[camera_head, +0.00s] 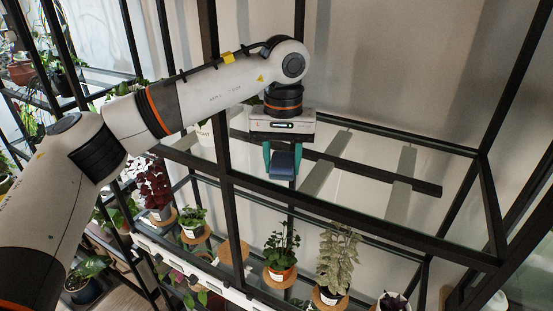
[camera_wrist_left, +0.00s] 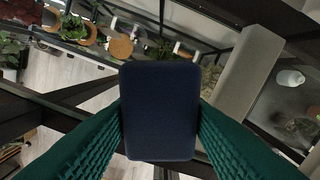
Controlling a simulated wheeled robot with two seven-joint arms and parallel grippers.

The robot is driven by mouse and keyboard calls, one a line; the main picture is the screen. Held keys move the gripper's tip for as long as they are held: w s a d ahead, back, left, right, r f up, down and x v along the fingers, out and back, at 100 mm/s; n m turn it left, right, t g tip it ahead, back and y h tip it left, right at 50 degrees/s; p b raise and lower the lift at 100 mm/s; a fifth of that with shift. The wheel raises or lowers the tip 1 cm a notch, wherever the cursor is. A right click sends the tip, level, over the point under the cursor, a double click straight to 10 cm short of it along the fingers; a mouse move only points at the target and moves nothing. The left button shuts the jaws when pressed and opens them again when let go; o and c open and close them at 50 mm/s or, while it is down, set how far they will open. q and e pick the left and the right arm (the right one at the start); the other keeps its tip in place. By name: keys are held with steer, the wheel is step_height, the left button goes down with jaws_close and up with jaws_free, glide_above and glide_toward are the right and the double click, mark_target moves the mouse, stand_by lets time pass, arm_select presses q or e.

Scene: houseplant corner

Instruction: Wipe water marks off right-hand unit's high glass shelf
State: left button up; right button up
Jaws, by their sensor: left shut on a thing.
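The high glass shelf (camera_head: 358,180) of the right-hand unit is a clear pane in a black metal frame. My left gripper (camera_head: 283,158), with green fingers, points down over the left part of this shelf. It is shut on a dark blue pad (camera_head: 284,172), which also fills the middle of the left wrist view (camera_wrist_left: 160,110) between the two fingers. I cannot tell whether the pad touches the glass. I cannot make out water marks on the pane. My right gripper is not in view.
Grey strips (camera_head: 401,185) and a black bar cross the shelf area. A black post (camera_head: 222,140) stands left of the gripper. A white pot (camera_head: 205,138) is behind it. Potted plants, including a pale-leaved one (camera_head: 338,255), stand on round cork mats lower down.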

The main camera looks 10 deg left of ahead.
mark_target(321, 183)
arm_select(q)
steer(key=shift+s+d+f, duration=0.1)
steer(key=shift+d+f, duration=0.2)
steer(key=shift+d, duration=0.55)
steer(key=shift+s+d+f, duration=0.1)
steer(key=shift+d+f, duration=0.15)
steer(key=shift+d, duration=0.55)
steer(key=shift+s+d+r, duration=0.1)
steer(key=shift+s+d, duration=0.15)
steer(key=shift+d, duration=0.5)
steer(key=shift+s+d+f, duration=0.1)
steer(key=shift+s+d, duration=0.1)
steer(key=shift+d, duration=0.5)
steer(key=shift+s+d+r, duration=0.1)
steer(key=shift+s+d, duration=0.15)
steer(key=shift+d, duration=0.5)
steer(key=shift+w+r+p, duration=0.1)
steer(key=shift+r+p, duration=0.5)
steer(key=shift+p, duration=0.05)
steer(key=r, duration=0.1)
steer(key=r+p, duration=0.1)
steer(key=r, duration=0.2)
steer(key=shift+w+d+r+p, duration=0.15)
steer(key=shift+d+r+p, duration=0.05)
steer(key=shift+d+p, duration=0.1)
steer(key=shift+a+r, duration=0.3)
steer(key=shift+r, duration=0.15)
steer(key=shift+d, duration=0.15)
steer(key=shift+w, duration=0.1)
